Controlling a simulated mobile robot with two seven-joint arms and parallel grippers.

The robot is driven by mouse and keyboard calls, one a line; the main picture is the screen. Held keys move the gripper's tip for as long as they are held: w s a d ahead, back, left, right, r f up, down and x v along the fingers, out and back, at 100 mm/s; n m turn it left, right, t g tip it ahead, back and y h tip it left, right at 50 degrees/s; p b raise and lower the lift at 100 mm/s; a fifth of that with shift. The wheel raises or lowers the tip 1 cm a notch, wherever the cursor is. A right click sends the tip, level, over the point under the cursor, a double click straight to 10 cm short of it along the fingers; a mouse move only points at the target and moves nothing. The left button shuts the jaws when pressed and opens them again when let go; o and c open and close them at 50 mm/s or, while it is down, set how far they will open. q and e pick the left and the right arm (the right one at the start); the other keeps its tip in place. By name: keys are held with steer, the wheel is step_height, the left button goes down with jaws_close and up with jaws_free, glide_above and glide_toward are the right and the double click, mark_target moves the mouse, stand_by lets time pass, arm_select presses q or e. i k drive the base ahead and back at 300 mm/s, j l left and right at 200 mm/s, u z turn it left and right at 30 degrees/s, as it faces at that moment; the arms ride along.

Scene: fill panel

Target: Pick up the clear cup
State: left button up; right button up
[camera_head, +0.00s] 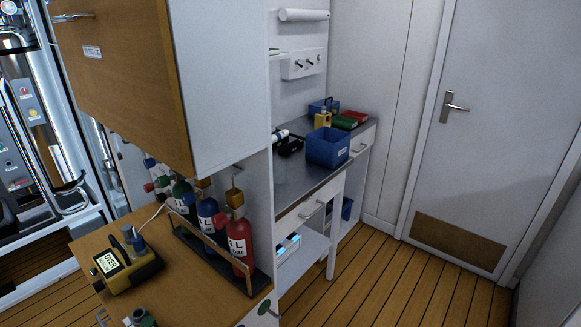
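What looks like the clear cup (279,171) stands on the grey metal counter (302,183), close to the edge of the white partition at its left. It is faint and see-through, so its outline is hard to make out. Neither of my grippers shows in this view.
A blue bin (328,148) stands on the counter behind the cup, with black items (290,145) left of it. Red and blue gas bottles (239,243) stand in a rack in front. A yellow meter (126,268) sits on the wooden top. Wooden floor (400,285) is clear at right.

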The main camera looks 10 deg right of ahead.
mark_target(280, 162)
steer(key=i+l, duration=0.2)
steer(key=i+l+u, duration=0.15)
steer(key=u, duration=0.25)
steer(key=i+l+u, duration=0.15)
steer(key=l+u, duration=0.25)
steer(key=i+l+u, duration=0.15)
steer(key=l, duration=0.3)
steer(key=i+l+u, duration=0.15)
steer(key=l, duration=0.25)
steer(key=i+l, duration=0.1)
steer(key=l, duration=0.4)
steer(key=i+l, duration=0.15)
steer(key=l, duration=0.35)
steer(key=i+l+u, duration=0.1)
steer(key=l, duration=0.4)
steer(key=i+l, duration=0.1)
steer(key=l, duration=0.4)
steer(key=i+l, duration=0.15)
steer(key=l, duration=0.35)
steer(key=i+l+u, duration=0.1)
steer(key=l, duration=0.4)
